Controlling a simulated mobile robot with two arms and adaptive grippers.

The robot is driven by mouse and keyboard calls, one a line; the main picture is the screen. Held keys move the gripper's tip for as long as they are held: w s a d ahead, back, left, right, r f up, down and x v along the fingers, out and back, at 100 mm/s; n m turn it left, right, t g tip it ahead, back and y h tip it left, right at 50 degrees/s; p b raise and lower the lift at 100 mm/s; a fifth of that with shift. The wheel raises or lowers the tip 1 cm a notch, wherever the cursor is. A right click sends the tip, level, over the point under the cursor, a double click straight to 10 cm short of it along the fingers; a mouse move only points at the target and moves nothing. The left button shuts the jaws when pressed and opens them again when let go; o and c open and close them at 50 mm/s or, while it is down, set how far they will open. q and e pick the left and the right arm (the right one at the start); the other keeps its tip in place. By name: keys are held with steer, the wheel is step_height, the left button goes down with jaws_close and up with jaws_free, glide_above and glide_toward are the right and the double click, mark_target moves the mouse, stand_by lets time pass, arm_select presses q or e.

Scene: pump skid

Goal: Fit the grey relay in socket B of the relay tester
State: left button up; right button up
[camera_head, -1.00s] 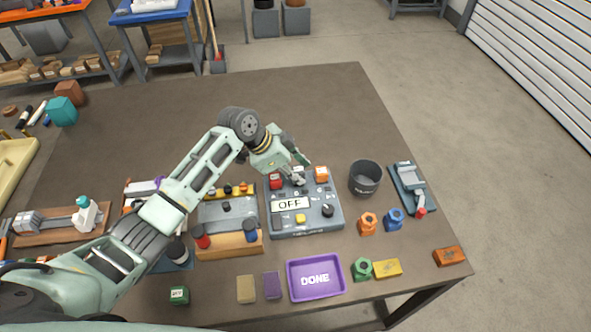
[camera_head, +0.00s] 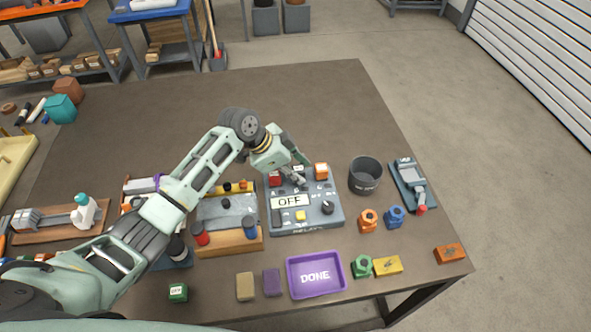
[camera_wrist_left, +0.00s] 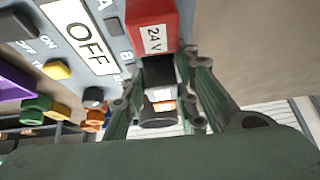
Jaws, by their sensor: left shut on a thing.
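The relay tester (camera_head: 307,228) is a grey-blue box on the table with a white display reading OFF (camera_head: 289,201). A red block (camera_head: 275,180) stands at its back left and an orange block (camera_head: 321,171) at its back right. My left gripper (camera_head: 299,180) is between them, low over the tester's back row. In the wrist view the left gripper (camera_wrist_left: 160,100) is shut on a dark grey relay (camera_wrist_left: 158,72), beside the red block marked 24 V (camera_wrist_left: 152,35). The letter B (camera_wrist_left: 127,57) shows near the relay. Its lower end is hidden, so I cannot tell how it sits in the socket.
A dark round bin (camera_head: 366,177) stands right of the tester, with orange (camera_head: 368,220) and blue (camera_head: 394,216) nuts in front. A purple DONE tray (camera_head: 315,275) lies in front. A wooden-fronted rack (camera_head: 229,240) is close on the left. The table behind is clear.

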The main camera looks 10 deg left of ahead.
arm_select(q)
steer(key=o, duration=1.1)
steer(key=shift+f, duration=0.1)
steer(key=v, duration=1.2)
steer(key=shift+w, duration=0.1)
